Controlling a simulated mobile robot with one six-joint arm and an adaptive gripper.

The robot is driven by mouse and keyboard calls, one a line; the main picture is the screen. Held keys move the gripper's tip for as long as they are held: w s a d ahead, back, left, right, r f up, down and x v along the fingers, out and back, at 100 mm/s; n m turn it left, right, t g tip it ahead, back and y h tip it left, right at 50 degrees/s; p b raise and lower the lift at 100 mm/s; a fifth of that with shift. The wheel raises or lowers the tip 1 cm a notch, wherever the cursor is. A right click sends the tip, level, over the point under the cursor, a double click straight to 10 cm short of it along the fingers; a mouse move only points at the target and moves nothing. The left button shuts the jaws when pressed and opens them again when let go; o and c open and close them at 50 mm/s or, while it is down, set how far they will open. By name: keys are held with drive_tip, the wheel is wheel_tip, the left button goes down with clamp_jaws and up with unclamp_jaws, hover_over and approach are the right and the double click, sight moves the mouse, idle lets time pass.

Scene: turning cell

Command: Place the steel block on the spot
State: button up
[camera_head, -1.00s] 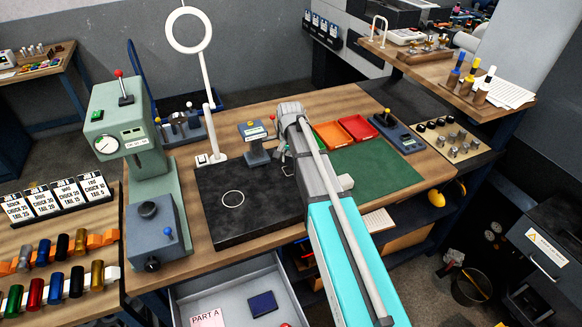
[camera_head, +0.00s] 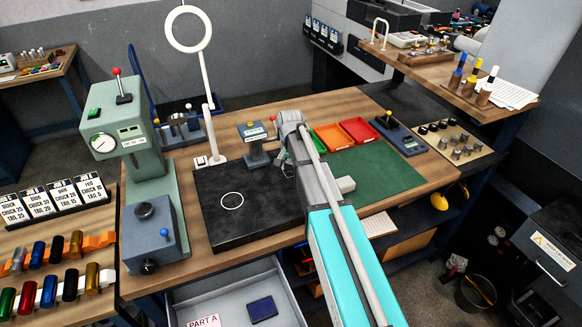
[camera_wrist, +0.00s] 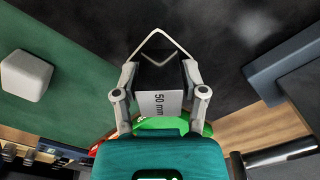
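The steel block (camera_wrist: 160,103), marked "50 mm", sits between the two fingers of my gripper (camera_wrist: 160,78) in the wrist view. The fingers are closed against its sides, and its upper faces look dark and shiny. The spot is a thin white ring (camera_head: 232,200) on the black plate (camera_head: 222,228) in the head view. My gripper is over the right part of that plate, to the right of the ring. In the head view my arm hides most of the gripper and the block. The ring is not clearly visible in the wrist view.
A pale block (camera_head: 345,184) lies on the green mat (camera_head: 385,170) right of my arm. A ring lamp (camera_head: 205,90) and a green press (camera_head: 150,180) stand left. The plate around the ring is clear.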

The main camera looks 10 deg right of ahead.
drive_tip(key=shift+o, duration=0.9)
drive_tip(key=shift+r, duration=0.1)
wheel_tip(320, 180, up, 12)
drive_tip(key=p, duration=1.2)
drive_tip(key=shift+s, duration=0.1)
drive_tip(key=s+n, duration=0.6)
drive_tip(key=s, duration=1.6)
drive_tip(key=shift+d+n, duration=0.15)
drive_tip(key=shift+n, duration=0.25)
